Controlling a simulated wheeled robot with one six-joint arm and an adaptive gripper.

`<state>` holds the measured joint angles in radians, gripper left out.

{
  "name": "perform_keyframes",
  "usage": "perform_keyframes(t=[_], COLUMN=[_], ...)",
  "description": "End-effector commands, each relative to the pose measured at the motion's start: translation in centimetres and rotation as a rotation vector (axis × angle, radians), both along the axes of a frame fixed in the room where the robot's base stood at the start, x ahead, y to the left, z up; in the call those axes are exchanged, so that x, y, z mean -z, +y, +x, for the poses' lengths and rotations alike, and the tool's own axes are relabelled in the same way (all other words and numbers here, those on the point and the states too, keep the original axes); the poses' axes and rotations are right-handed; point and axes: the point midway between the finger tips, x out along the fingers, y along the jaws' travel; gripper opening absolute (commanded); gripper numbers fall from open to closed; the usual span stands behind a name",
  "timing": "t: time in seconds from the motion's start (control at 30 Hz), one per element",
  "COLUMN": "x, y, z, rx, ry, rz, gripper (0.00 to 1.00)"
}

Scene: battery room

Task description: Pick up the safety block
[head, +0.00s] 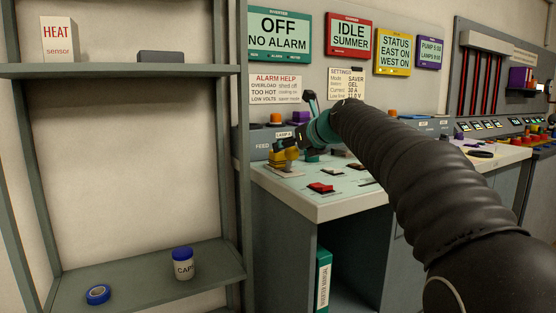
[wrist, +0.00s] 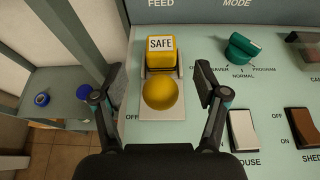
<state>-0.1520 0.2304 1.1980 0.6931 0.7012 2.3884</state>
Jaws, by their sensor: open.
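The safety block, a yellow block with a white SAFE label (wrist: 160,57), sits on a pale plate (wrist: 148,112) on the control desk, at upper middle of the wrist view. A round yellow knob (wrist: 160,93) stands just in front of it and hides its lower front. My gripper (wrist: 158,80) is open, with one finger on each side of the knob and the near part of the block; gaps show on both sides. In the head view, my gripper (head: 284,143) is over yellow parts (head: 284,159) at the desk's left end; it partly hides them.
A green rotary knob (wrist: 242,46) and a white rocker switch (wrist: 243,130) lie to the right. A dark rocker switch (wrist: 302,127) is farther right. A grey shelf (head: 150,277) with a blue-lidded jar (head: 182,264) and blue tape roll (head: 98,294) stands left of the desk.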

Motion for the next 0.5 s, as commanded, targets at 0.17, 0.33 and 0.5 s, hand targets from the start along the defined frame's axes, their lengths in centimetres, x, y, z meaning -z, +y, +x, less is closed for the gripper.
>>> perform_keyframes(t=[0.17, 0.33, 0.5], x=[0.7, 1.7, 2.1], y=[0.7, 1.9, 2.7], z=[1.0, 2.8, 3.9], rx=[-0.001, -0.002, 0.0], ry=[0.001, 0.0, -0.001], rz=[0.0, 0.0, -0.001], gripper=[0.73, 0.73, 0.73])
